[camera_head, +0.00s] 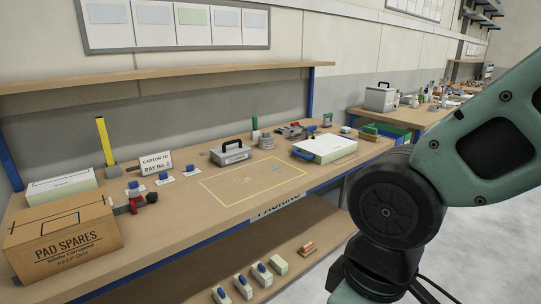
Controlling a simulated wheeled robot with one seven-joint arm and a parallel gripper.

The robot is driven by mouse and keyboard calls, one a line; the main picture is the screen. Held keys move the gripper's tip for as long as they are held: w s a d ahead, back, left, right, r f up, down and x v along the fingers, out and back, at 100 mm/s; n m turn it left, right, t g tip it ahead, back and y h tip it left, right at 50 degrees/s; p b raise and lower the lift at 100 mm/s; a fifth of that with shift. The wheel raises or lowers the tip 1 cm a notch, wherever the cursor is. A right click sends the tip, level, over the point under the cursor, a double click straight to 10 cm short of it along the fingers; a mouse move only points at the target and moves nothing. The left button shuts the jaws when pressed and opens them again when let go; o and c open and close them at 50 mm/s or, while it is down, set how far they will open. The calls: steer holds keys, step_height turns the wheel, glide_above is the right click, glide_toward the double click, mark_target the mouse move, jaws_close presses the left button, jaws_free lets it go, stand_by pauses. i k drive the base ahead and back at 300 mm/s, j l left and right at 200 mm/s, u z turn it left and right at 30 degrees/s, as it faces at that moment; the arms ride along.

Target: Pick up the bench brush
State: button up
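I cannot surely pick out the bench brush at this size. A small brown-orange item with a pale underside (307,248) lies on the lower shelf (200,278) and may be a brush. A low tan and green item (369,132) at the right end of the bench top is another possible one, too small to tell. My arm fills the right side of the picture, with its dark wrist low in front of the bench's right end. My gripper is outside the picture, and the arm hides part of the floor and the bench end.
The bench top (165,235) holds a PAD SPARES carton (62,240), a grey case (230,152), a white case (324,148) and small tools. A yellow-outlined area (240,190) is mostly clear. Several pale blocks with blue tops stand on the lower shelf. A second bench (400,115) stands behind.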

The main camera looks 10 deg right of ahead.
mark_target(370, 134)
steer(key=i+l+z, duration=0.15)
steer(key=i+z, duration=0.75)
steer(key=i+j+z, duration=0.2)
steer(key=i+z, duration=0.3)
steer(key=i, duration=1)
steer(key=i+u, duration=0.3)
steer(key=u, duration=0.15)
steer(key=i+u, duration=0.4)
steer(key=i+l+u, duration=0.2)
steer(key=u, duration=0.25)
steer(key=i+l+u, duration=0.25)
steer(key=u, duration=0.2)
